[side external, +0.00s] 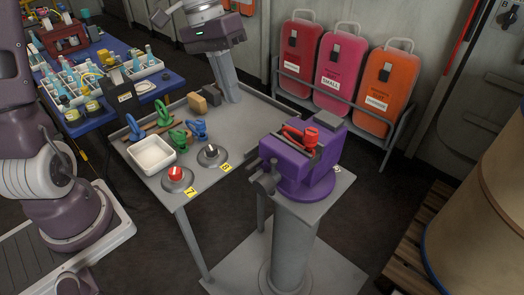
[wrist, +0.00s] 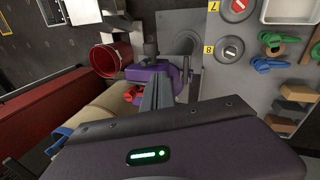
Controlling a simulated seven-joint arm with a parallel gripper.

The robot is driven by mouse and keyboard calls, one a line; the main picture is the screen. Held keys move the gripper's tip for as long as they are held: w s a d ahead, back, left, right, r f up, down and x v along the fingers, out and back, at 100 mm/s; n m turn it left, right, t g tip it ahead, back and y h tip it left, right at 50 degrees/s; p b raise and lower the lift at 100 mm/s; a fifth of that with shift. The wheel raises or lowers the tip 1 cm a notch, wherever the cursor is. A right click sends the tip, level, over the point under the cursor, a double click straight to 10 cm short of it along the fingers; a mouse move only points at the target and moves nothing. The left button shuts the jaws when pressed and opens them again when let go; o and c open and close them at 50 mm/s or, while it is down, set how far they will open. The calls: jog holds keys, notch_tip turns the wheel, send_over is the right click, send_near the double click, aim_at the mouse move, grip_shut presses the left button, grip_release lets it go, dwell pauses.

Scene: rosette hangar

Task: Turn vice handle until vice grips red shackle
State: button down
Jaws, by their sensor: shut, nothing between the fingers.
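The purple vice (side external: 300,170) stands on a grey pedestal right of the table. The red shackle (side external: 300,135) sits at its top by the jaws; whether the jaws touch it cannot be told. The grey vice handle (side external: 264,182) is at the vice's near left end, apart from my gripper. My gripper (side external: 233,97) is shut and empty, pointing down near the table's far edge, behind and left of the vice. In the wrist view, its fingers (wrist: 158,82) partly cover the purple vice (wrist: 142,74), with the red shackle (wrist: 132,94) just left of them.
The grey table (side external: 226,129) holds a white tray (side external: 152,154), green and blue clamps, blocks, and two round dials marked 7 and 8. A rack of red, pink and orange cases (side external: 339,60) stands behind the vice. A large barrel (side external: 485,210) is at right.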

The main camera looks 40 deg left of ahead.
notch_tip(320, 180, down, 4)
send_near(271, 173)
jog(key=a+f, duration=0.3)
jog(key=f, duration=0.2)
jog(key=shift+w+d+h, duration=0.2)
jog(key=shift+d+h, duration=0.1)
jog(key=shift+d, duration=1.4)
jog(key=shift+d+r, duration=0.1)
jog(key=shift+d+y, duration=0.15)
jog(key=shift+y, duration=0.25)
jog(key=shift+d+r+y, duration=0.15)
jog(key=shift+d+y, duration=0.05)
jog(key=shift+y, duration=0.1)
